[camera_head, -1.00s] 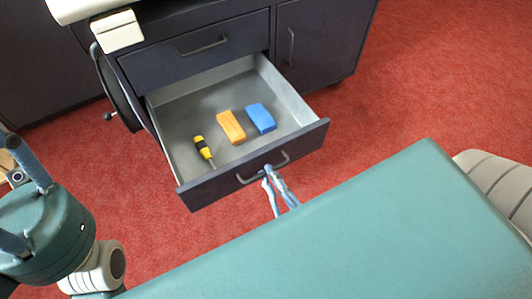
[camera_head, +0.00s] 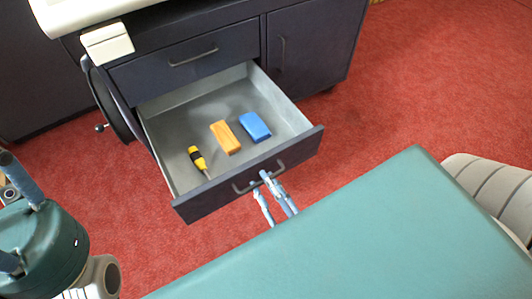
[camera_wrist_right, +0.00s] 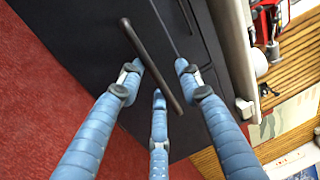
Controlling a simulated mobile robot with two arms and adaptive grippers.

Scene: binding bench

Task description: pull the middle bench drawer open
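The middle bench drawer (camera_head: 225,196) stands well out of the dark cabinet, its grey interior exposed. Its bar handle (camera_head: 283,165) is on the front panel and also shows in the right wrist view (camera_wrist_right: 148,58). My right gripper (camera_head: 262,182) is at this handle with its fingers spread. In the right wrist view the gripper (camera_wrist_right: 158,78) is open, with fingers on both sides of the bar and not clamped on it.
A yellow-black screwdriver (camera_head: 198,160), an orange block (camera_head: 225,137) and a blue block (camera_head: 255,127) lie in the drawer. The drawer above (camera_head: 190,62) is closed, as is the cabinet door (camera_head: 312,50). Red floor (camera_head: 420,90) is clear on the right.

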